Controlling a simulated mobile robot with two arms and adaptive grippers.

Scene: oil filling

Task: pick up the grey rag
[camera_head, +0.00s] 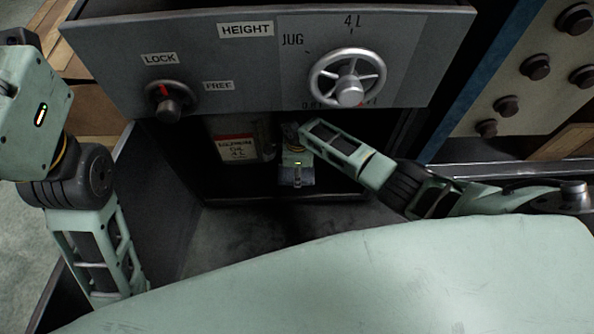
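I cannot make out a grey rag anywhere in the head view. My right arm reaches in from the right under the control panel. Its wrist end and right gripper (297,172) point down inside the dark recess, just right of the labelled oil container. The fingers are small and dark there, so I cannot tell whether they are open, shut or holding something. My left arm hangs down at the left side, and its gripper is out of sight.
A grey panel (210,50) with a lock knob (168,102) and a silver handwheel (347,78) overhangs the recess. A labelled oil container (237,150) stands inside it. A board with several black knobs (535,66) is at right. The recess's dark floor (240,228) looks bare.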

